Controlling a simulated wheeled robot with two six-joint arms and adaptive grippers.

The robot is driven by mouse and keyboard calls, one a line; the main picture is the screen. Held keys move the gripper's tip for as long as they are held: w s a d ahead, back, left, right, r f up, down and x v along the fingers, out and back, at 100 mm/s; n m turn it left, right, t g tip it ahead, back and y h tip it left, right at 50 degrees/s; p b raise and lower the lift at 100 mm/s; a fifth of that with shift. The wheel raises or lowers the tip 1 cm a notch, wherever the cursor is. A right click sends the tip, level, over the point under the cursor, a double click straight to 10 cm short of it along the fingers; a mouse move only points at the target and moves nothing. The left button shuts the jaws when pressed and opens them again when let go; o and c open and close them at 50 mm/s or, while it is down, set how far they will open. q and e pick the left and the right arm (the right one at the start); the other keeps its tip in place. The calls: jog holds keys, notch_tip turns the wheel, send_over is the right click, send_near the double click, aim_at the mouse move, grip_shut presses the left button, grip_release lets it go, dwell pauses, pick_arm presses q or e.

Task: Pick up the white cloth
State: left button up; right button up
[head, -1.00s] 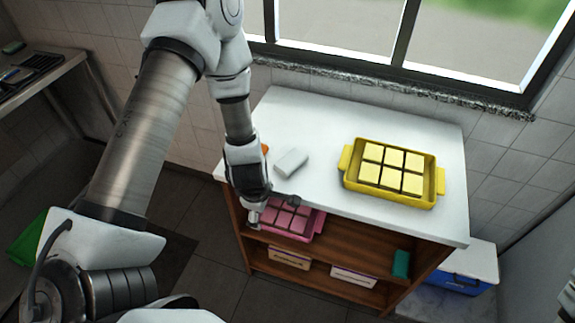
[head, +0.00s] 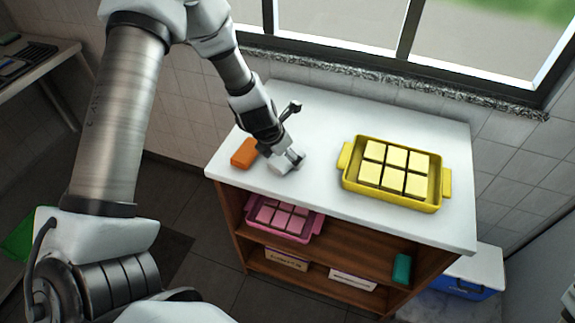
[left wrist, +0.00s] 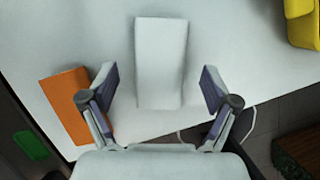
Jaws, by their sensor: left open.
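The white cloth (left wrist: 160,62) is a small pale folded block lying flat on the white countertop. In the left wrist view it lies upright in the picture, its near part between my spread fingers, with gaps on both sides. In the head view the cloth (head: 280,166) is partly covered by my left gripper (head: 290,142), and its outline is hard to tell from the gripper's pale parts. My left gripper (left wrist: 159,82) is open and holds nothing.
An orange block (left wrist: 68,102) lies just left of my left finger. A yellow tray (head: 348,184) of pale yellow squares stands to the right on the counter. A pink tray (head: 315,231), labelled boxes and a teal block (head: 402,268) are on the shelves below. A window is behind.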

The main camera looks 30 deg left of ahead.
pick_arm(q)
jog(key=shift+x, duration=0.85)
jog(key=shift+s+r, duration=0.1)
jog(key=shift+r, duration=0.15)
pick_arm(e)
jog(key=shift+f, duration=0.4)
pick_arm(q)
jog(key=shift+f, duration=0.25)
pick_arm(e)
jog(key=shift+w+f, duration=0.1)
jog(key=shift+f, duration=0.05)
pick_arm(q)
jog(key=shift+b, duration=0.4)
pick_arm(e)
jog(key=shift+f, duration=0.2)
pick_arm(q)
jog(key=shift+c, duration=0.3)
jog(key=c, duration=1.2)
notch_tip(320, 180, up, 10)
jog(key=p, duration=0.7)
jog(key=shift+r+p, duration=0.2)
jog(key=shift+p, duration=0.2)
jog(key=shift+c, duration=0.2)
pick_arm(e)
notch_tip(320, 180, up, 8)
